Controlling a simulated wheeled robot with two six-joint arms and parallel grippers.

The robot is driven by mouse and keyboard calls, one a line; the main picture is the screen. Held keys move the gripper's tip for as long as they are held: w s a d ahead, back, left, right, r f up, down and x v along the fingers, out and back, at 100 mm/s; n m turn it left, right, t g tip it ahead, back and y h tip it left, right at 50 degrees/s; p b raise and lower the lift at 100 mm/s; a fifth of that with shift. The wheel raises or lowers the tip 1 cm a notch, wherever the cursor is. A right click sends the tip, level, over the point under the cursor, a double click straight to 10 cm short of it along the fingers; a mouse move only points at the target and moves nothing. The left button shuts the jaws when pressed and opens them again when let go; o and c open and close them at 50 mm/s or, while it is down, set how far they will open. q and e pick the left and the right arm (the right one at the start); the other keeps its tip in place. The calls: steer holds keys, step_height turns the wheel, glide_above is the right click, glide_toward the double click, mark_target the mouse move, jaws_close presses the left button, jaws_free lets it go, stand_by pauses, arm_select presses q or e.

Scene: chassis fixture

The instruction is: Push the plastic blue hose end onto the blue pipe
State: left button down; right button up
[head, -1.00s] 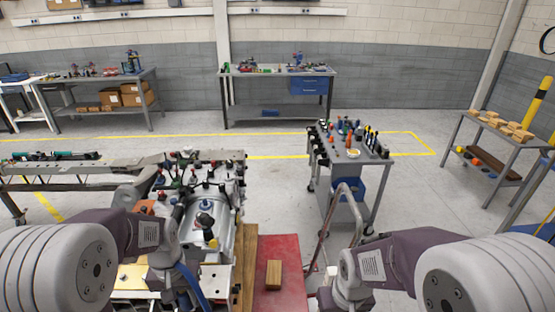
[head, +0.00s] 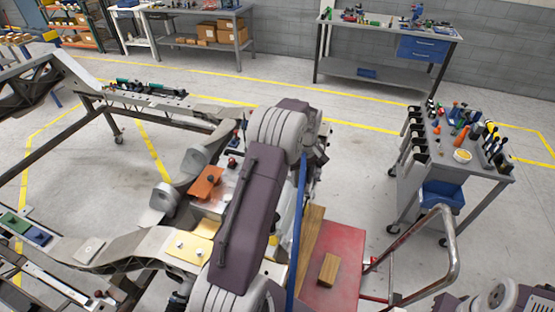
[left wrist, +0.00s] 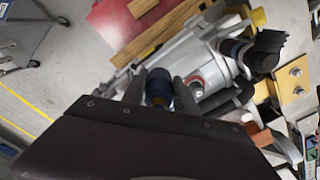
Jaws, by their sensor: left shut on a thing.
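In the left wrist view my left gripper (left wrist: 159,92) is shut on a dark blue cylindrical piece, the blue hose end (left wrist: 158,88), between its two grey fingers. It is over the grey metal unit (left wrist: 206,72) on the fixture. In the head view my left arm covers the unit and hides the left gripper. A long blue hose (head: 298,215) runs down beside the arm. My right gripper is not in view; only part of that arm shows at bottom right.
A wooden block (head: 329,268) lies on a red surface (head: 340,245) right of the unit, beside a wooden plank (head: 311,238). A tool cart (head: 408,184) stands to the right. The chassis frame (head: 120,250) spreads left. Floor between is clear.

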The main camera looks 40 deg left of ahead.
arm_select(q)
steer(key=w+a+f+n, duration=0.1)
steer(key=a+n, duration=0.2)
steer(key=a, duration=0.1)
steer(key=w+a+f+n+p, duration=0.1)
steer(key=a+n, duration=0.2)
steer(key=a, duration=0.2)
steer(key=w+a+f+n, duration=0.1)
steer(key=a+n, duration=0.3)
steer(key=shift+a+p, duration=0.3)
steer(key=shift+p, duration=0.1)
steer(key=shift+w+f+b, duration=0.1)
steer(key=shift+f+b, duration=0.3)
steer(key=shift+f, duration=0.1)
step_height(320, 180, down, 4)
steer(key=b, duration=0.3)
steer(key=shift+r, duration=0.15)
steer(key=shift+d+r, duration=0.15)
steer(key=shift+p, duration=0.3)
steer(key=shift+d, duration=0.1)
steer(key=shift+w, duration=0.1)
